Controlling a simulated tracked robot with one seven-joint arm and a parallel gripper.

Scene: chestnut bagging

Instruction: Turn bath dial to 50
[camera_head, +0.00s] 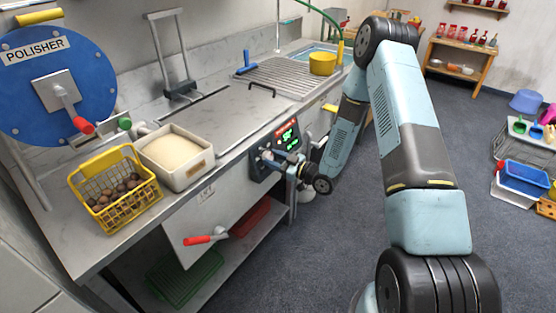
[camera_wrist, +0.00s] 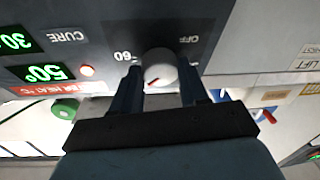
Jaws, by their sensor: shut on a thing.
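The bath dial (camera_wrist: 160,72) is a pale round knob with a red pointer mark on the dark control panel (camera_head: 285,140). In the wrist view, OFF and 60 are printed around it, upside down. The red mark points down and slightly left in that picture. My gripper (camera_wrist: 160,78) has one dark finger on each side of the dial and is shut on it. In the head view my gripper (camera_head: 270,158) is at the panel on the counter's front, and it hides the dial. A green readout (camera_wrist: 48,73) by the red heat label looks like 50°.
A second green readout (camera_wrist: 18,41) sits by the CURE label. A red-handled lever (camera_head: 205,238) sticks out of the counter front to the left. A yellow basket (camera_head: 115,190) of chestnuts and a cream bin (camera_head: 175,155) stand on the counter.

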